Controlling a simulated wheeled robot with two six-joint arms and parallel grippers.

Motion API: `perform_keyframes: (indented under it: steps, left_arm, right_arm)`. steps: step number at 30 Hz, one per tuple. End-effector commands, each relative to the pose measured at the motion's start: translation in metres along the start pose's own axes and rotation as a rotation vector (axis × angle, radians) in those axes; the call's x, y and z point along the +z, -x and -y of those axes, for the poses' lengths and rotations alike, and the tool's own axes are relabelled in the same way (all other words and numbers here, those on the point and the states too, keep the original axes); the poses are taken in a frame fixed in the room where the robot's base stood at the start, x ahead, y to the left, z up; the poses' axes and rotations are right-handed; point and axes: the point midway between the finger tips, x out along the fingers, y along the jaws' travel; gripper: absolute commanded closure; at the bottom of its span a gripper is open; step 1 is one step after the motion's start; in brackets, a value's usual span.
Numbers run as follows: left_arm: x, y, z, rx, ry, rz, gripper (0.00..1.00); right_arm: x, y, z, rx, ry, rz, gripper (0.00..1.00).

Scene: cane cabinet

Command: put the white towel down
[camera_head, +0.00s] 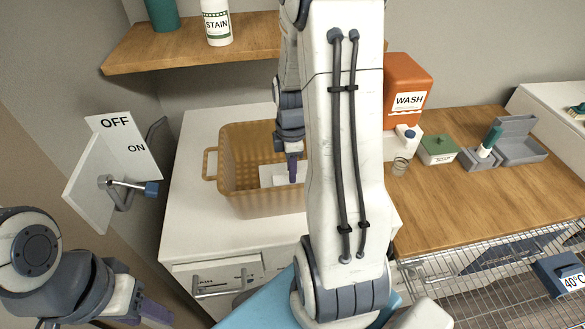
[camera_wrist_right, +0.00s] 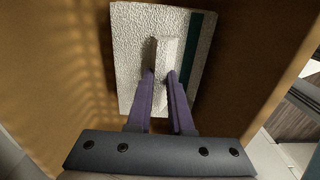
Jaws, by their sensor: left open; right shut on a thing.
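The white towel (camera_head: 268,175) is inside the tan basket (camera_head: 235,200) on the white cabinet top. In the right wrist view the towel (camera_wrist_right: 133,50) is a flat, textured white rectangle with a dark green stripe and a raised ridge in its middle. My right gripper (camera_head: 292,178) reaches down into the basket, and its purple fingers (camera_wrist_right: 160,80) are shut on that ridge. I cannot tell whether the towel rests on the basket floor. My left gripper (camera_head: 150,312) is open at the lower left, away from the basket.
An OFF/ON panel with a lever (camera_head: 130,185) stands left of the basket. A wooden shelf (camera_head: 185,50) with a STAIN bottle (camera_head: 217,25) is above. An orange WASH container (camera_head: 405,88) and small boxes stand on the wooden counter (camera_head: 480,205) at right. My right arm hides the middle.

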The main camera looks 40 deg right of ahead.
Motion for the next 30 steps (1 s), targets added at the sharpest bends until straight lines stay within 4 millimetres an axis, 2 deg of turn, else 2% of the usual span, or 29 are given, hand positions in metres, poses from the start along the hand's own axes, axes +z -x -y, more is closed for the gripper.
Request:
perform_keyframes:
  steps: [3,4,6,14,19,23,30]
  left_arm:
    - [0.000,-0.003,0.000,0.000,0.000,0.000,0.50]
    - [0.000,-0.002,0.000,0.000,0.000,0.000,0.50]
    - [0.000,-0.002,0.000,0.000,0.000,0.000,0.50]
    - [0.000,-0.002,0.000,0.000,0.001,0.000,0.50]
    - [0.000,-0.001,0.000,0.000,0.000,0.000,0.50]
    - [0.000,-0.005,0.000,0.000,0.001,0.000,0.50]
    - [0.001,-0.012,0.001,0.000,0.002,0.000,0.50]
  right_arm:
    - [0.000,-0.004,0.000,0.000,0.000,0.000,1.00]
    - [0.000,-0.003,0.000,0.000,0.000,0.000,0.73]
    - [0.000,-0.003,0.000,0.000,0.000,0.000,0.51]
    - [0.000,-0.002,0.000,0.000,0.000,0.000,0.51]
    - [0.000,0.007,-0.002,0.005,0.000,0.000,0.51]
    - [0.000,0.029,-0.002,0.009,0.000,0.000,0.51]
    - [0.000,0.081,-0.002,0.009,0.000,0.000,0.51]
